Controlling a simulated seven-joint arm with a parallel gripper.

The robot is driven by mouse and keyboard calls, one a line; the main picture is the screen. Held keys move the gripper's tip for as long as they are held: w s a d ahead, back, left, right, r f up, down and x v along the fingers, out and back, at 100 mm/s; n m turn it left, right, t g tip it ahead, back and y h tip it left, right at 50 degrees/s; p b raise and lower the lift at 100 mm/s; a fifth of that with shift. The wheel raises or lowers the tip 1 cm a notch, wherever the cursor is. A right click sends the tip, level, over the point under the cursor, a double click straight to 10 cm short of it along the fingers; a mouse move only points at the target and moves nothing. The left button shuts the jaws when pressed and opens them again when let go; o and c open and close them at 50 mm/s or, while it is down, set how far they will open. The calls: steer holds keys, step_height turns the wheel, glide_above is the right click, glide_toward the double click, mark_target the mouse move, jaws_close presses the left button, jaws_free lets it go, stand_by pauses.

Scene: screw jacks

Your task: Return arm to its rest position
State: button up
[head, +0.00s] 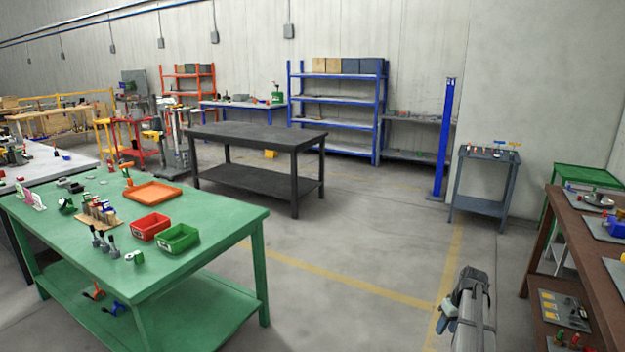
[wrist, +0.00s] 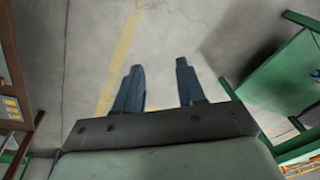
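My gripper (wrist: 159,66) shows in the wrist view with its two dark blue-grey fingers spread apart. Nothing is between them; only bare concrete floor and part of a yellow line show beyond. In the head view my arm reaches in from the bottom edge, right of centre, over the open floor. The blue-grey gripper (head: 446,315) is partly hidden there by the wrist, so its fingers are clearer in the wrist view. It touches nothing that I can see.
A green table (head: 225,221) with trays and small tools stands at the left. A brown bench (head: 571,229) stands at the right. A grey cart (head: 483,206) and a black table (head: 253,136) are farther back. The floor (head: 360,285) between them is clear.

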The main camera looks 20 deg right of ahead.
steer(key=w+a+f+g, duration=0.1)
steer(key=a+f, duration=0.3)
steer(key=a, duration=0.9)
steer(key=w+a+f, duration=0.1)
steer(key=a+f, duration=0.3)
steer(key=a, duration=0.8)
steer(key=s+a+f+n+h, duration=0.15)
steer(key=s+a, duration=0.25)
steer(key=a, duration=0.6)
steer(key=s+a+f, duration=0.3)
steer(key=s+a, duration=0.1)
steer(key=a, duration=0.6)
steer(key=s+f+g, duration=0.3)
steer(key=s+f, duration=0.7)
steer(key=s, duration=0.5)
steer(key=s+f+g, duration=0.4)
steer(key=s+f, duration=0.6)
steer(key=s, duration=0.4)
steer(key=shift+s+a+f, duration=0.25)
steer(key=shift+s+a, duration=0.05)
steer(key=shift+s, duration=0.1)
steer(key=shift+o, duration=0.2)
